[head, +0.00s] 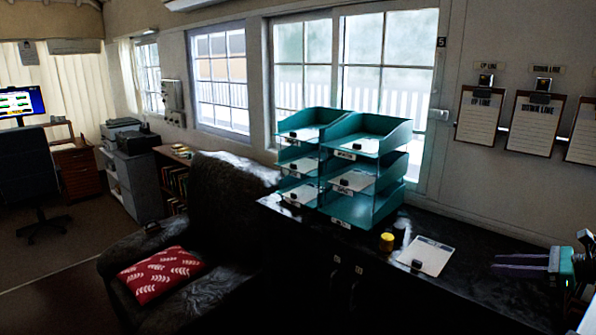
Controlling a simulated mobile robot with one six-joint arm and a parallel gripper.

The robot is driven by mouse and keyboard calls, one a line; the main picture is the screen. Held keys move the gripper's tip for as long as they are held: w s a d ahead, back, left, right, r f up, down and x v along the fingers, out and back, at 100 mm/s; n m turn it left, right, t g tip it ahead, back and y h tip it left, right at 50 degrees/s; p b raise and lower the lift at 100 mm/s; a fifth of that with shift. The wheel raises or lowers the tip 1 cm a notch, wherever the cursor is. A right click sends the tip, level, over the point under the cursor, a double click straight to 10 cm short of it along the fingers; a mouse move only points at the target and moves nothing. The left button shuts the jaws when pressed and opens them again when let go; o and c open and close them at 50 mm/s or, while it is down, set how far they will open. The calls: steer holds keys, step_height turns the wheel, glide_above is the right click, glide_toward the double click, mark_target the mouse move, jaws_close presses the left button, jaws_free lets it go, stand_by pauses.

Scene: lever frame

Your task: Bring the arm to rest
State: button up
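My gripper (494,261) is at the right edge of the head view, above the right end of the dark cabinet top. Its two thin fingers point left, lie roughly parallel and show a dark gap between them. Nothing shows between them, so it looks open and empty. The teal body behind the fingers is partly in view, and the rest of my arm is mostly cut off by the picture's edge.
The dark cabinet (470,285) carries teal stacked trays (362,207), a yellow-topped pot (386,242) and a clipboard (426,257). Clipboards (479,117) hang on the wall behind. A dark armchair (228,205) with a red cushion (160,274) stands left.

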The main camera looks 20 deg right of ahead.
steer(key=w+a+f+n+g+y+b, duration=0.1)
steer(key=w+a+f+g+y+b, duration=0.1)
steer(key=w+a+f, duration=0.7)
steer(key=w+a+f+n+g+y+b, duration=0.25)
steer(key=w+a+f, duration=0.25)
steer(key=a+f, duration=0.45)
steer(key=a+f+n+g+b, duration=0.25)
steer(key=a+f+g, duration=0.35)
steer(key=a+f, duration=1.85)
steer(key=s+a+f+n+g+h+b, duration=0.35)
steer(key=s+a+f+n+g, duration=0.4)
steer(key=s+a+f, duration=1.15)
steer(key=s+d+f+n+h, duration=0.3)
steer(key=s+f+n+h, duration=0.2)
steer(key=s+f+n, duration=0.45)
steer(key=s+d+n+h, duration=0.2)
steer(key=d+n+h, duration=0.1)
steer(key=d+n, duration=0.3)
steer(key=shift+d+f+n+t+b, duration=0.3)
steer(key=shift+d+f+n+b, duration=0.05)
steer(key=shift+d+f+n, duration=0.1)
